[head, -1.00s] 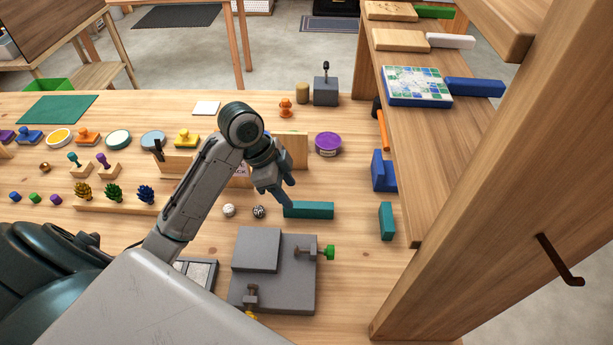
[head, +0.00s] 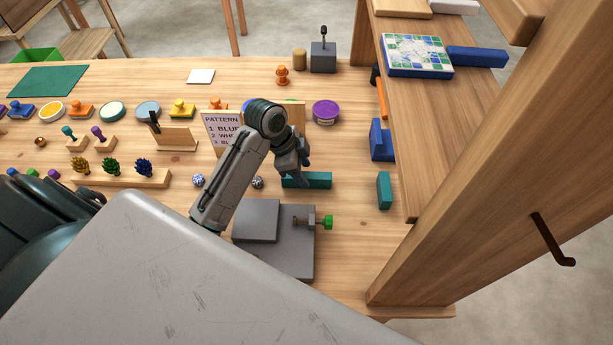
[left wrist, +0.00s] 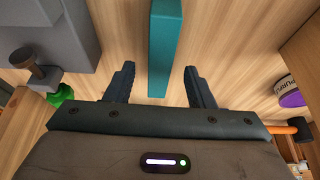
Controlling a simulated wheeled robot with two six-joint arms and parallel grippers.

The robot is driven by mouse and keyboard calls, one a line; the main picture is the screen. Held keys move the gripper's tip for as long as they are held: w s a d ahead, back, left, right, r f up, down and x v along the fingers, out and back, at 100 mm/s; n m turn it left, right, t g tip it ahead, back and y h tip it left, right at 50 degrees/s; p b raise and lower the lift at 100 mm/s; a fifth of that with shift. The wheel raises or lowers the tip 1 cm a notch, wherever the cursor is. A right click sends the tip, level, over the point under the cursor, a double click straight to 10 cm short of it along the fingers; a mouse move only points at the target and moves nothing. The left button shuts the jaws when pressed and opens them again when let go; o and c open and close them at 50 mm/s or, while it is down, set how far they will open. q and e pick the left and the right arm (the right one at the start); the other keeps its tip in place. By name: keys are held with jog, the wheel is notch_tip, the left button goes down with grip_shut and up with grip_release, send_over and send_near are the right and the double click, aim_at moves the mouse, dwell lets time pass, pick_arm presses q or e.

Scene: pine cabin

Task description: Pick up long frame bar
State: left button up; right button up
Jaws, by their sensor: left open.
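The long frame bar, a teal block (head: 318,181), lies flat on the wooden bench behind the grey fixture. In the left wrist view the teal bar (left wrist: 165,40) runs up the picture, its near end between the two dark fingers. My left gripper (head: 296,178) is at the bar's left part in the head view and hides some of it. In the left wrist view the left gripper (left wrist: 159,72) is open, with a gap on each side of the bar. A shorter teal block (head: 384,190) stands to the right. My right gripper is not in view.
A grey fixture (head: 295,262) with a green-knobbed clamp (head: 326,222) is in front of the bar. A wooden shelf (head: 440,135) rises at the right.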

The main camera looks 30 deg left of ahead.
pick_arm(q)
jog(key=shift+d+f, duration=0.2)
jog(key=shift+f, duration=0.3)
grip_shut()
